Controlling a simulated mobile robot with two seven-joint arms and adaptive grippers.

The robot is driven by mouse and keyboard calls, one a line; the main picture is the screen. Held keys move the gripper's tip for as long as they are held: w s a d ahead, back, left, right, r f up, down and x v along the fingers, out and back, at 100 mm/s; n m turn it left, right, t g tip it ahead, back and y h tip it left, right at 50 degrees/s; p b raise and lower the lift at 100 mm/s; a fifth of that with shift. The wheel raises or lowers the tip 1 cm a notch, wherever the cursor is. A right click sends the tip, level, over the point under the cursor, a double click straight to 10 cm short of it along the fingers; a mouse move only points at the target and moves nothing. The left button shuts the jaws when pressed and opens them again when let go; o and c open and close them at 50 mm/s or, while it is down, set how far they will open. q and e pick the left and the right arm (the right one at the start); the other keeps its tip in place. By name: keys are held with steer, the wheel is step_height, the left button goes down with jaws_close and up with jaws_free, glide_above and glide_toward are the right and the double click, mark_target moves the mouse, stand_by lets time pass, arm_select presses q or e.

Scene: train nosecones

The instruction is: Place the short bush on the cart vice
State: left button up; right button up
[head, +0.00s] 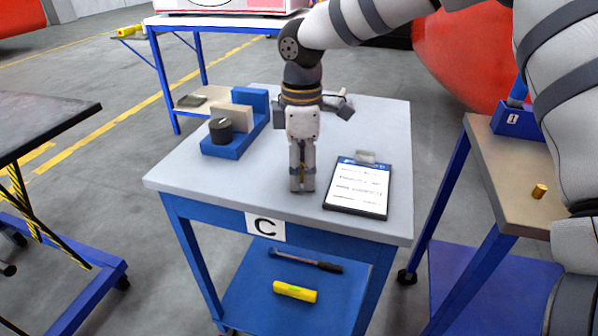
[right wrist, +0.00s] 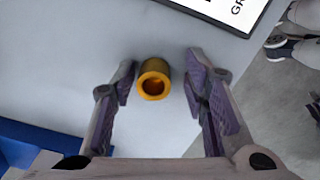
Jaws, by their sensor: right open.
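My right gripper (head: 302,185) points down over the front middle of the cart top (head: 180,178). In the right wrist view its fingers (right wrist: 161,75) are open, one on each side of a gold bush (right wrist: 154,79) with its hole facing the camera. The bush is apart from both fingers and seems to stand on the grey cart top. In the head view the fingers mostly hide it. The blue cart vice (head: 230,148), with a beige block and a dark round knob, sits at the cart's left. My left gripper is out of view.
A clipboard (head: 358,188) lies right of my gripper. Another gold bush (head: 539,191) is on the right table (head: 500,165). A hammer (head: 300,260) and a yellow object (head: 295,291) lie on the lower shelf. The cart's front left corner is clear.

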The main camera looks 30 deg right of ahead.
jaws_close()
steer(key=shift+r, duration=0.1)
